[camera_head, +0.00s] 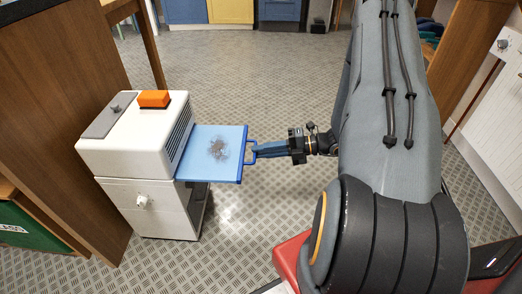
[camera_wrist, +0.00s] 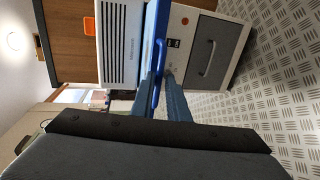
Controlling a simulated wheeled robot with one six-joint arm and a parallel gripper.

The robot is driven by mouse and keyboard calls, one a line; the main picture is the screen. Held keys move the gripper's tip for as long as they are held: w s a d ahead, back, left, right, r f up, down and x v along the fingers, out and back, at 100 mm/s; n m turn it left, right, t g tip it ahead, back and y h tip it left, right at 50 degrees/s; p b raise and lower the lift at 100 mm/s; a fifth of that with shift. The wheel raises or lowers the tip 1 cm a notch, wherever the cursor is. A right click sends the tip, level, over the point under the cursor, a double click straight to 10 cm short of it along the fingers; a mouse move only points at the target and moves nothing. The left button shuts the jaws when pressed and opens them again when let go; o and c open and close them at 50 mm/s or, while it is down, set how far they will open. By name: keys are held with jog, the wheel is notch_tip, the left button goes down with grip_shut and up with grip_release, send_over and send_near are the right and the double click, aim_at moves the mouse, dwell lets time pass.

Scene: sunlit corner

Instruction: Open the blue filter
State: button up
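The blue filter (camera_head: 214,152) is a flat light-blue tray with a darker blue frame and a grey-brown dirt patch in its middle. It sticks far out of the right side of the white machine (camera_head: 130,150). Its handle (camera_head: 249,152) is at the outer right edge. My gripper (camera_head: 258,150) is at this handle, with its fingers pointing left. In the wrist view the filter's blue edge and handle (camera_wrist: 157,70) show between the two blue-grey fingers (camera_wrist: 159,88), which look shut on the handle. The filter's inner end is hidden in the machine.
An orange block (camera_head: 153,99) and a grey panel lie on top of the machine, which stands on a white cabinet (camera_head: 150,207). A wooden counter (camera_head: 60,110) is close on the left. The patterned floor (camera_head: 270,75) is clear behind and around the filter.

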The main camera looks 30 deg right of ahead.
jog(key=shift+o, duration=1)
jog(key=shift+d, duration=0.1)
jog(key=p+v, duration=0.1)
jog(key=v, duration=0.6)
jog(key=shift+d+p, duration=0.2)
jog(key=shift+p, duration=0.15)
jog(key=shift+s+r, duration=0.15)
